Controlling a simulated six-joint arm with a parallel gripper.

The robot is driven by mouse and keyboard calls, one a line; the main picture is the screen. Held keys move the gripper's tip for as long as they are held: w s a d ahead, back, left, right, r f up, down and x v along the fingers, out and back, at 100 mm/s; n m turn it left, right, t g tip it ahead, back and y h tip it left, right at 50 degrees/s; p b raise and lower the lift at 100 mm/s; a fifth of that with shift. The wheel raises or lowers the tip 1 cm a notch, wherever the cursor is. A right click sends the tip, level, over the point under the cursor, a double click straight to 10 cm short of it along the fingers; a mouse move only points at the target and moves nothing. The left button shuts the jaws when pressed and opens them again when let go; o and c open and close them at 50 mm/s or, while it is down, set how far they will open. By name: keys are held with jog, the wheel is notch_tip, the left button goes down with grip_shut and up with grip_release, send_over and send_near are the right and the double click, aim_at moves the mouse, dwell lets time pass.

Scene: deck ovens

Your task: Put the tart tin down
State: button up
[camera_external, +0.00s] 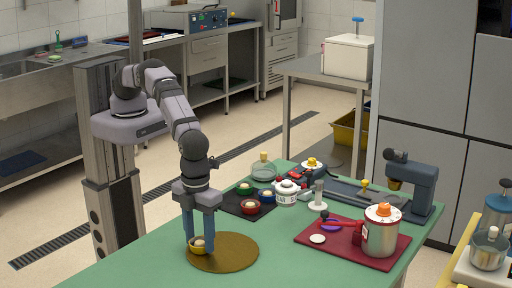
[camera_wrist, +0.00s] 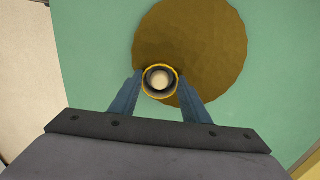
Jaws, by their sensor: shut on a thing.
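The tart tin (camera_external: 197,247) is a small yellow-rimmed round tin with a pale filling. My gripper (camera_external: 198,246) points down with its blue fingers shut on the tin, one finger on each side. In the wrist view the tin (camera_wrist: 160,80) sits between the fingertips of my gripper (camera_wrist: 160,86), over the near edge of a brown round mat (camera_wrist: 190,40). The same mat (camera_external: 230,252) lies flat on the green table in the external view. The tin is at or very close to the surface; I cannot tell whether it touches.
A dark tray (camera_external: 232,208) behind holds red, green and blue tins. A white jar (camera_external: 286,193) stands beside it. A red tray (camera_external: 377,256) at right holds a metal canister (camera_external: 380,238). The green table (camera_external: 290,262) is clear between the mat and the red tray.

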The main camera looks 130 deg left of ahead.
jog(key=shift+f, duration=0.15)
jog(key=o, duration=1)
jog(key=shift+o, duration=0.2)
notch_tip(320, 180, up, 12)
jog(key=b, duration=0.3)
jog(key=shift+r, duration=0.25)
